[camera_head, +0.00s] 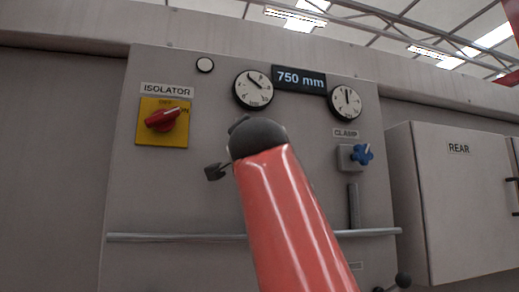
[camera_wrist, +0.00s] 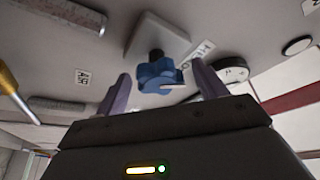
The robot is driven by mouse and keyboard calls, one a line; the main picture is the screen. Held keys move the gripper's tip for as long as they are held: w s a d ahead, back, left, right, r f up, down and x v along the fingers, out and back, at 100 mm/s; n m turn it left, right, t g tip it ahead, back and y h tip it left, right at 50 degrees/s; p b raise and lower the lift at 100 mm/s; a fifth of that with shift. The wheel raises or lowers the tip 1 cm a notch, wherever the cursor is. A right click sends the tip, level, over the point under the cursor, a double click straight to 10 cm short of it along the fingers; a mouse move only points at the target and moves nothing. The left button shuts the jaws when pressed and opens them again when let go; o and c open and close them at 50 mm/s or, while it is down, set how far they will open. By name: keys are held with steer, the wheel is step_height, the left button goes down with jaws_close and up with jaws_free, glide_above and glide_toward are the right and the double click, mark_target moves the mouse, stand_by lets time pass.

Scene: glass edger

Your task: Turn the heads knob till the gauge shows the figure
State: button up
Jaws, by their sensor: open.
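The blue heads knob (camera_wrist: 158,78) shows in the wrist view on a pale square plate (camera_wrist: 158,38), beside a label starting "HE". My gripper (camera_wrist: 161,70) is open, with one finger on either side of the knob; I cannot tell whether either touches it. In the head view my red arm hides this knob. The left gauge (camera_head: 253,89) has its needle pointing up-left, and the right gauge (camera_head: 346,102) has its needle about straight up. A dark display (camera_head: 300,78) between them reads "750 mm".
A red isolator switch (camera_head: 163,119) on a yellow plate is at left. A blue clamp knob (camera_head: 362,154) is at right. A grey rail (camera_head: 175,238) crosses the panel below. A box marked "REAR" (camera_head: 458,200) stands at far right.

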steer(key=b+v, duration=0.3)
steer(key=v, duration=0.4)
steer(key=shift+b, duration=0.35)
